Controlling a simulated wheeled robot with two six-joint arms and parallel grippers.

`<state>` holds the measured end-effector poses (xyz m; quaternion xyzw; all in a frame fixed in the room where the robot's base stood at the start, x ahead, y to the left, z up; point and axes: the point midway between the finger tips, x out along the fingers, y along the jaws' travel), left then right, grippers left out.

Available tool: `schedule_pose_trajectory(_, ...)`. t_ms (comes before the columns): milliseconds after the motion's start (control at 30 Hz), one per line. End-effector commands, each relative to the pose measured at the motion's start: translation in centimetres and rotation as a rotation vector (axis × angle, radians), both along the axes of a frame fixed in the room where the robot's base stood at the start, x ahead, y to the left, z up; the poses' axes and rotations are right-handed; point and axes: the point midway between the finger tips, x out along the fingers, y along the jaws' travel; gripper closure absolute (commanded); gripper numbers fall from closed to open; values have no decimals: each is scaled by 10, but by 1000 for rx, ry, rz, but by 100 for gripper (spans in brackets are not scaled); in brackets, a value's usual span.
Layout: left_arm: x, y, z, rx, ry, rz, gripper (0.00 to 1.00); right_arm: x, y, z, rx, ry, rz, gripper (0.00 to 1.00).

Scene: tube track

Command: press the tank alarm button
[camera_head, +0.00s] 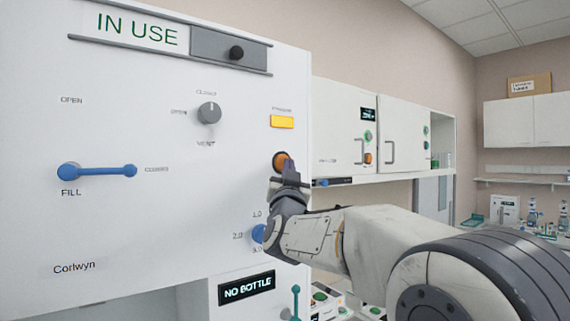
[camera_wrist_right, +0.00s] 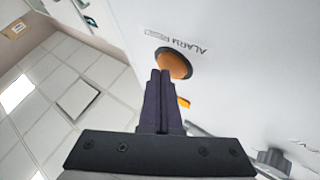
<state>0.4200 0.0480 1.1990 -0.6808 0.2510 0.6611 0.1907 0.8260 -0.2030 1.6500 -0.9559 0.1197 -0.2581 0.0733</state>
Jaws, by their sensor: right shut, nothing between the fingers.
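The tank alarm button is a round orange button (camera_head: 281,161) in a dark ring on the right side of the white panel (camera_head: 130,225). It also shows in the right wrist view (camera_wrist_right: 175,63), beside printed text reading ALARM. My right gripper (camera_head: 286,168) is shut and empty, its fingertips at the lower edge of the button in the head view. In the wrist view the right gripper's fingertips (camera_wrist_right: 160,74) overlap the near edge of the button. I cannot tell whether they touch it. My left gripper is not in view.
The panel carries a blue fill handle (camera_head: 98,171), a grey vent knob (camera_head: 209,112), a lit yellow indicator (camera_head: 282,121) and a blue dial (camera_head: 259,233) close to my right wrist. A NO BOTTLE display (camera_head: 246,288) is below. White cabinets (camera_head: 345,125) stand behind on the right.

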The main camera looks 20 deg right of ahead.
Motion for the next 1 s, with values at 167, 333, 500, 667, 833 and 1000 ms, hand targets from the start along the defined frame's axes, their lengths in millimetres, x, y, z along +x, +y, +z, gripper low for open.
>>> schedule_pose_trajectory(167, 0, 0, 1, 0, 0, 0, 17, 2, 1, 1, 1, -1, 0, 100)
schedule_pose_trajectory(333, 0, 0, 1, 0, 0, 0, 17, 3, 1, 1, 1, -1, 0, 100)
schedule_pose_trajectory(500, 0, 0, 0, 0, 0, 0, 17, 3, 1, 0, 0, -1, 0, 100)
schedule_pose_trajectory(667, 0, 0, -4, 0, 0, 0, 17, -1, 0, -1, 0, -1, 0, 100)
schedule_pose_trajectory(833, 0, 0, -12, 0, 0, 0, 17, -10, -3, -2, 0, -2, 0, 100)
schedule_pose_trajectory(1000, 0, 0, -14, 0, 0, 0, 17, -15, -5, -1, 0, 0, 0, 100)
